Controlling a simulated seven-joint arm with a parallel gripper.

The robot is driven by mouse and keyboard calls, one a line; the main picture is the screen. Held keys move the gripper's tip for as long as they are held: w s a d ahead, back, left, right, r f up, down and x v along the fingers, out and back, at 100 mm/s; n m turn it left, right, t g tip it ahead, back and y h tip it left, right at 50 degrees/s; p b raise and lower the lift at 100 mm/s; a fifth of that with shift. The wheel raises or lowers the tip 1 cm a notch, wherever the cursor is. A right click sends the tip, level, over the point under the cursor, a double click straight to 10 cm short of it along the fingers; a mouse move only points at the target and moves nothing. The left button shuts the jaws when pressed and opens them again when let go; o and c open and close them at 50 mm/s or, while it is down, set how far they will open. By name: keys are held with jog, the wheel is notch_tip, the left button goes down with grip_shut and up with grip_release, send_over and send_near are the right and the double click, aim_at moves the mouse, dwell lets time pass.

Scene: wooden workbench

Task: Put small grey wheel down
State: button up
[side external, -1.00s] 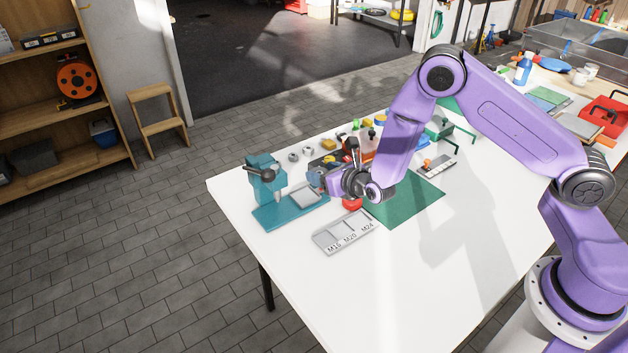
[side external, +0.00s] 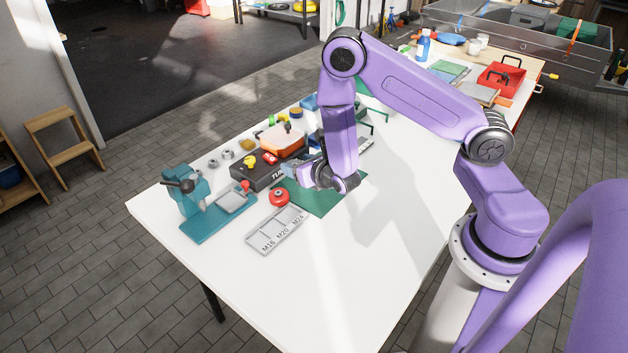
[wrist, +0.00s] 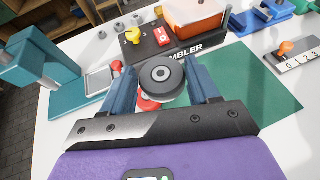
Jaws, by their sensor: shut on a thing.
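The small grey wheel (wrist: 161,78), dark-rimmed with a light grey hub, sits between the two blue fingers of my gripper (wrist: 163,84) in the wrist view. The fingers are shut on its sides. In the side view my gripper (side external: 304,174) is low over the left edge of the green mat (side external: 325,205), just in front of the black tumbler box (side external: 262,178). The wheel is not clear there, and I cannot tell its height above the surface. The mat also shows in the wrist view (wrist: 262,85), mostly to the wheel's right.
A red round object (side external: 279,197) stands left of my gripper. A teal press (side external: 190,195) and a grey tray (side external: 277,232) marked M16, M20, M24 are further left and in front. An orange-topped container (side external: 283,140) is behind. The front of the white bench (side external: 330,275) is clear.

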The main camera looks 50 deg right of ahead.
jog(key=m+h, duration=0.1)
send_over(311, 196)
notch_tip(311, 196, down, 2)
notch_tip(311, 196, down, 3)
jog(key=shift+f+h, duration=0.15)
jog(key=shift+h, duration=0.15)
jog(key=shift+f, duration=2.25)
jog(key=shift+f, duration=0.1)
jog(key=o, duration=1.2)
